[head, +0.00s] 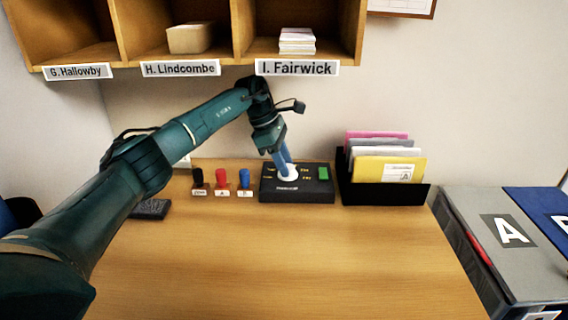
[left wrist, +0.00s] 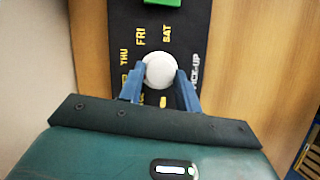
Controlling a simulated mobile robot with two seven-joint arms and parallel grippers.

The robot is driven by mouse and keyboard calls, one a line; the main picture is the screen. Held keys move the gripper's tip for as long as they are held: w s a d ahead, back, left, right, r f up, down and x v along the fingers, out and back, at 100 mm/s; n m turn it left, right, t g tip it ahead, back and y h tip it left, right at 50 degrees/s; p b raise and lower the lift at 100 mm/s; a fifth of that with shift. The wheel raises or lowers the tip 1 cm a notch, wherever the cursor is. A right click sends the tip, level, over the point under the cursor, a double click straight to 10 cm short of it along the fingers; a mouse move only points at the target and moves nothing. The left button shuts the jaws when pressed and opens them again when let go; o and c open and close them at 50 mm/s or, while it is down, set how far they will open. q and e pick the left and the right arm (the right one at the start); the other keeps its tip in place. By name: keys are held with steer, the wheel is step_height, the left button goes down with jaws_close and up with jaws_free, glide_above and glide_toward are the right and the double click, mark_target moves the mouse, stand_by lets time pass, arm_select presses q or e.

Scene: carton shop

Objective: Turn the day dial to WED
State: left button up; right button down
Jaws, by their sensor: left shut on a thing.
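The white day dial (head: 290,177) sits on top of a black box (head: 318,196) on the desk. It also shows in the left wrist view (left wrist: 159,70) as a round white knob. My left gripper (head: 284,167) reaches down over the box and is shut on the dial, with one blue finger on each side of it. In the left wrist view the yellow words THU, FRI and SAT are readable around the dial. Other day words are partly hidden by the fingers, and I cannot tell where the dial points. My right gripper is not in view.
A green block (head: 323,172) is on the box's right. Black, red (head: 221,179) and blue stamps stand left of it. A black file holder (head: 388,192) with envelopes stands close on the right. Pigeonholes (head: 236,69) overhang the back. The desk front (head: 290,260) is clear.

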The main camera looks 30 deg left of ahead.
arm_select(q)
steer(key=shift+m, duration=0.3)
steer(key=o, duration=1)
steer(key=shift+c, duration=0.2)
steer(key=shift+a+r, duration=0.15)
steer(key=shift+r, duration=0.1)
steer(key=v, duration=0.5)
steer(key=shift+b, duration=0.35)
steer(key=s+a, duration=0.2)
steer(key=a, duration=0.9)
steer(key=shift+s+a+f+b, duration=0.2)
steer(key=shift+s+f+b, duration=0.05)
steer(key=shift+s+b, duration=0.1)
